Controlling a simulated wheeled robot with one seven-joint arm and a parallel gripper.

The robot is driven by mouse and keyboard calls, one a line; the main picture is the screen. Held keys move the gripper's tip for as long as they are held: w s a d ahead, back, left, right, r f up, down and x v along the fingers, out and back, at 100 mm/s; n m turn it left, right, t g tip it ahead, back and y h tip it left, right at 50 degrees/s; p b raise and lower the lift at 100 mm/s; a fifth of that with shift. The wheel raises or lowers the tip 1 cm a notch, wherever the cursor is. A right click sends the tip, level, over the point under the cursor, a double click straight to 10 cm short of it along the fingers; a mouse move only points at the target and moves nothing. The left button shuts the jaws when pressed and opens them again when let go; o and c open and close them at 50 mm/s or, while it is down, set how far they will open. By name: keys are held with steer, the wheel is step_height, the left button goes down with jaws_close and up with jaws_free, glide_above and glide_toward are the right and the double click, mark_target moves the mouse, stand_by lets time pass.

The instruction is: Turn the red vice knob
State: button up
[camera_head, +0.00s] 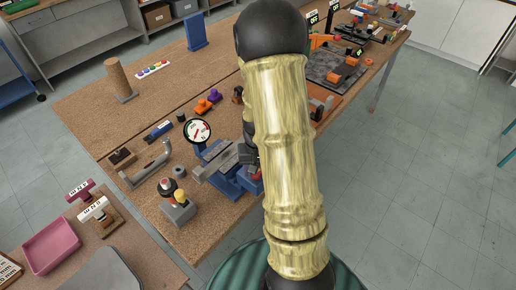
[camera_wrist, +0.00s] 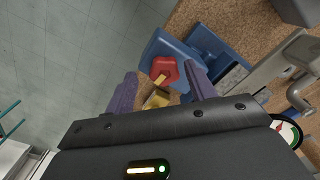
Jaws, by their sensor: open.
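The blue vice (camera_head: 222,174) stands at the near edge of the brown workbench, just left of my arm in the head view. In the wrist view the vice's blue body (camera_wrist: 178,48) is at upper centre, and its red knob (camera_wrist: 164,68) lies between the tips of my gripper (camera_wrist: 161,75). The two purple fingers are apart, one on each side of the knob. A yellowish bar crosses the knob toward a brass-coloured piece (camera_wrist: 156,99). I cannot tell whether either finger touches the knob. In the head view my arm hides most of the gripper, and a bit of red (camera_head: 256,174) shows beside it.
A round dial (camera_head: 197,131) stands behind the vice. A pink tray (camera_head: 51,246) is on a separate table. Open floor lies to the right.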

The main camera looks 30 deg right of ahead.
step_height(320, 180, up, 17)
steer(key=b, duration=0.1)
steer(key=shift+f, duration=0.2)
steer(key=shift+a, duration=0.1)
stand_by(0.5)
steer(key=s+a+f+n+t, duration=0.1)
steer(key=s+a+f+n, duration=0.1)
steer(key=a, duration=0.4)
steer(key=s+a+f+n+t, duration=0.1)
steer(key=s+a+f+n, duration=0.2)
steer(key=s+a, duration=0.1)
steer(key=shift+s+a+f+t, duration=0.2)
steer(key=shift+a+t, duration=0.1)
steer(key=shift+a, duration=0.55)
steer(key=c, duration=0.4)
steer(key=shift+a, duration=0.15)
